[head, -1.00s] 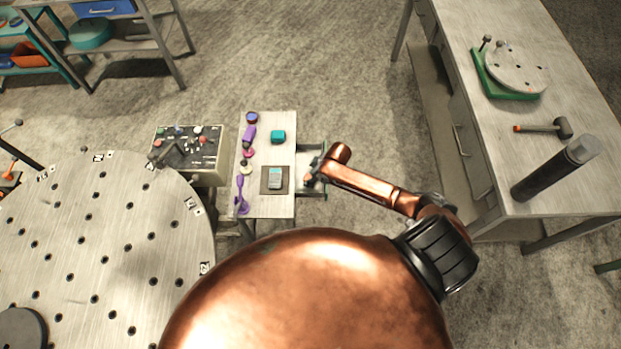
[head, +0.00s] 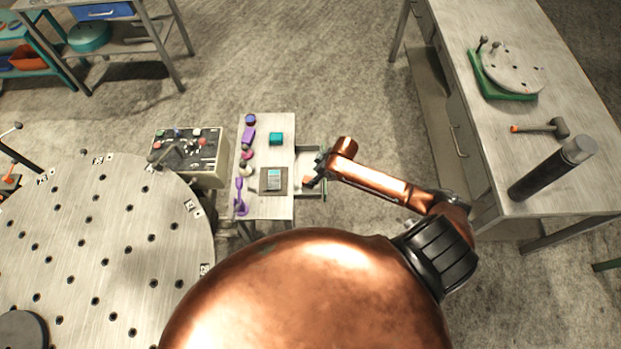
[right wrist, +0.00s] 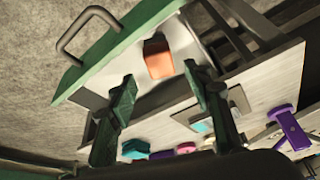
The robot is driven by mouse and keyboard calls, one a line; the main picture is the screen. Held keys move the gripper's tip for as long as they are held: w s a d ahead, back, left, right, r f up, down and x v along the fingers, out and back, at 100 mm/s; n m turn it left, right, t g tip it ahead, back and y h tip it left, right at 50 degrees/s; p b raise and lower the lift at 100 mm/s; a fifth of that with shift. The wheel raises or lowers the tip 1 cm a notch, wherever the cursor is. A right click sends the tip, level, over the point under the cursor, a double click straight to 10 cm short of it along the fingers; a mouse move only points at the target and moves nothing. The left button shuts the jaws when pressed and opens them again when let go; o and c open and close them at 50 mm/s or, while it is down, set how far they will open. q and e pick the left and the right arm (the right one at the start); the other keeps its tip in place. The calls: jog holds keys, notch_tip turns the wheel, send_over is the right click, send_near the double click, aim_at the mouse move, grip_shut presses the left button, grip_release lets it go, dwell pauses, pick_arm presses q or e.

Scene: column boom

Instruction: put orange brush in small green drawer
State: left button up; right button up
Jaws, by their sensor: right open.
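The orange brush (right wrist: 158,58) shows in the right wrist view as a short orange block within the open drawer's outline, just beyond my fingertips. It also shows as a small orange patch beside the gripper in the head view (head: 308,182). The small green drawer (right wrist: 122,50) is pulled out, with a green front and a metal loop handle; in the head view it sticks out from the small table's right side (head: 324,187). My right gripper (right wrist: 160,76) is open over the drawer, its fingers apart from the brush. It partly hides the drawer in the head view (head: 316,168). My left gripper is out of view.
A control box (head: 205,175) and a round perforated table (head: 100,260) stand left. A workbench (head: 540,190) stands right.

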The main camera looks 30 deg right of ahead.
jog(key=v, duration=0.6)
